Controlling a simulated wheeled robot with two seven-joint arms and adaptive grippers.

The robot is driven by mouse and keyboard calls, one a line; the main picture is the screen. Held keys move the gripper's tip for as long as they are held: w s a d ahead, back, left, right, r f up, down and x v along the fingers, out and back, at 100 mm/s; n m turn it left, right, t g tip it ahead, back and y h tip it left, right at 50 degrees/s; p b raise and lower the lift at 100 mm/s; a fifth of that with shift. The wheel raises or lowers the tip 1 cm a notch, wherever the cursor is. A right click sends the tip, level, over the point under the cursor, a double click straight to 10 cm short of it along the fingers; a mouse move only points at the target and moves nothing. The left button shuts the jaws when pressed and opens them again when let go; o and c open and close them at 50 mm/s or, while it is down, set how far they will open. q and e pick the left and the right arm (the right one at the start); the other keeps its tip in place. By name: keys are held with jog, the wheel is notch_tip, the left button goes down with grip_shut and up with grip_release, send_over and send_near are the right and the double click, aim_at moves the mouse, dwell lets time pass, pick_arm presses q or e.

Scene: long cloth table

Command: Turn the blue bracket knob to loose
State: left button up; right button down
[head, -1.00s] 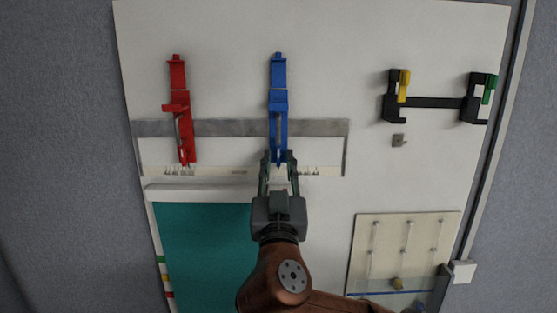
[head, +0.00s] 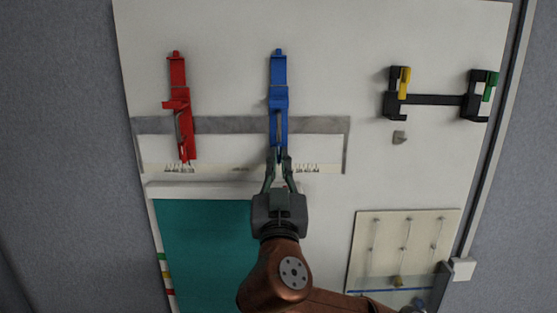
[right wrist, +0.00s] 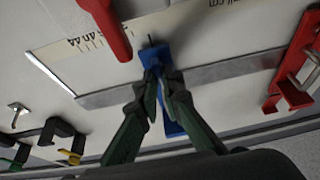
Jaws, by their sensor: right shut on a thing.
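The blue bracket (head: 279,72) stands upright on the white board in the head view, with its lower end across the grey strip. My right gripper (head: 279,157) comes from below, its fingertips shut on the knob at the bracket's lower end. The fingers mostly hide the knob, and its setting cannot be read. In the right wrist view the blue bracket (right wrist: 152,54) shows between and behind the two green-grey fingertips of my right gripper (right wrist: 163,78). My left gripper is not in view.
A red bracket (head: 178,75) hangs to the left of the blue one. Black holders with a yellow clip (head: 404,82) and a green clip (head: 490,86) are at the right. A teal panel (head: 205,250) and a beige panel (head: 370,235) lie lower. A red bar (right wrist: 103,22) shows in the wrist view.

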jog(key=shift+f+n, duration=0.1)
jog(key=shift+n, duration=0.3)
jog(key=shift+n+y, duration=0.3)
jog(key=shift+y, duration=0.1)
jog(key=shift+n+y, duration=0.6)
jog(key=shift+n, duration=0.4)
jog(key=n, duration=0.1)
jog(key=n+y, duration=0.1)
jog(key=n+p, duration=0.1)
jog(key=n, duration=0.1)
jog(key=shift+d+r+g+y, duration=0.15)
jog(key=shift+r+g+y, duration=0.15)
jog(key=shift+g+y, duration=0.1)
jog(key=n+g+y+p, duration=0.1)
jog(key=n+p, duration=0.2)
jog(key=n, duration=0.1)
jog(key=n+g+y+p, duration=0.1)
jog(key=n+p, duration=0.3)
jog(key=n+g+y+p, duration=0.1)
jog(key=n+p, duration=0.2)
jog(key=n, duration=0.1)
jog(key=shift+d+r+g, duration=0.15)
jog(key=shift+r+g, duration=0.1)
jog(key=shift+g, duration=0.15)
jog(key=n+p, duration=0.2)
jog(key=shift+g+p, duration=0.35)
jog(key=shift+g, duration=0.05)
jog(key=shift+f+n+p, duration=0.1)
jog(key=shift+n+p, duration=0.25)
jog(key=shift+n, duration=0.05)
